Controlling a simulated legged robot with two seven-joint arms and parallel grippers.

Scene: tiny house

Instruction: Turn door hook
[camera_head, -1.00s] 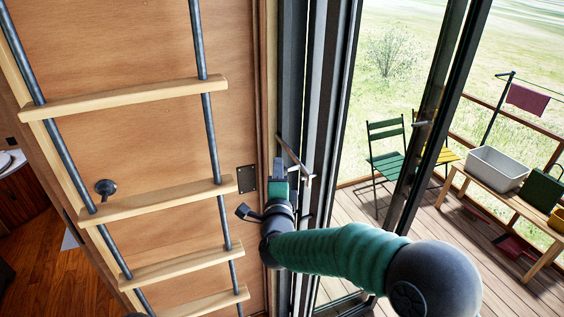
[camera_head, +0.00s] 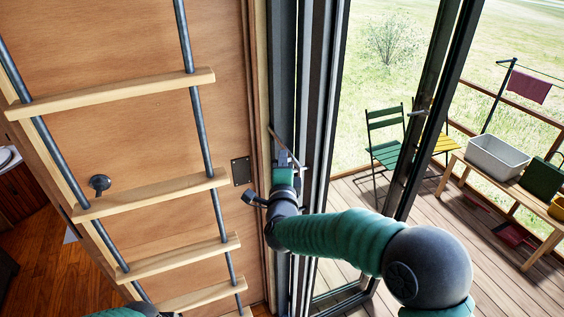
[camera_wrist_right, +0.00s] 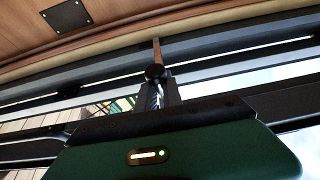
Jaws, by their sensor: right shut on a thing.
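The door hook (camera_head: 280,139) is a thin brownish bar on the dark door frame, slanting down to the right. My right gripper (camera_head: 284,162) is at its lower part, with its arm coming in from the lower right. In the right wrist view the hook (camera_wrist_right: 156,48) rises behind a round black knob, and the dark fingers (camera_wrist_right: 159,93) are close together right below that knob. The fingers are shut on the hook; the exact contact is small and partly hidden. A green and dark part of my left arm shows at the bottom left edge; its fingertips cannot be made out.
A wooden ladder (camera_head: 120,90) stands against the wood panel at left. A small dark plate (camera_head: 241,171) is on the panel near the frame. At right, a glass door (camera_head: 430,110) opens onto a deck with chairs (camera_head: 385,150) and a bench (camera_head: 505,200) bearing a grey tub.

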